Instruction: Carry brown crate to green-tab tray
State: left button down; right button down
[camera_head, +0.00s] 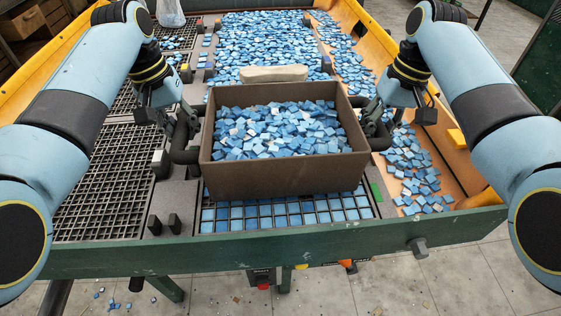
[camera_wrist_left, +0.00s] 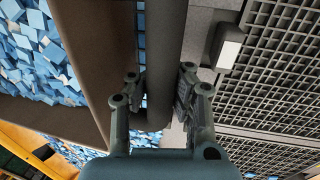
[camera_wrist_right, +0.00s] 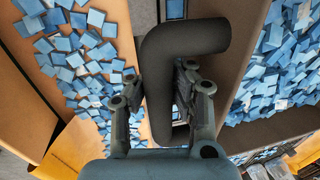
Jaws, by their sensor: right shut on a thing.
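The brown crate (camera_head: 285,178), an open box full of blue tiles, is in the middle of the head view with a dark handle on each side. A green tab (camera_head: 376,192) lies right of a grid tray (camera_head: 293,228) of blue tiles, partly hidden by the crate. I cannot tell whether the crate touches what is under it. My left gripper (camera_wrist_left: 160,85) has its fingers either side of the left handle (camera_wrist_left: 165,50), with a small gap showing. My right gripper (camera_wrist_right: 160,80) is shut on the right handle (camera_wrist_right: 160,60).
Dark empty grid trays (camera_head: 100,185) lie left. Loose blue tiles (camera_head: 265,45) spread behind the crate and on the right. A beige block (camera_head: 273,74) lies just behind it. A green rail (camera_head: 250,250) runs along the front; yellow walls (camera_head: 75,45) border the sides.

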pick_arm(q)
jog(key=shift+w+a+f+b, duration=0.15)
jog(key=shift+a+f+b, duration=0.25)
jog(key=shift+f, duration=0.15)
pick_arm(e)
jog(key=shift+w+d+f, duration=0.15)
jog(key=shift+d+f, duration=0.2)
jog(key=shift+f, duration=0.2)
pick_arm(q)
jog(key=c, duration=1.3)
grip_release()
jog(key=shift+s+d+r, duration=0.15)
jog(key=shift+s, duration=0.05)
jog(key=shift+c, duration=0.2)
pick_arm(e)
jog(key=c, duration=1.3)
grip_release()
jog(key=shift+s+a+r, duration=0.1)
jog(key=shift+s+r, duration=0.05)
jog(key=shift+s, duration=0.1)
pick_arm(q)
jog(key=shift+o, duration=0.3)
pick_arm(e)
jog(key=shift+o, duration=0.4)
pick_arm(q)
jog(key=shift+d, duration=0.1)
pick_arm(e)
jog(key=shift+a, duration=0.1)
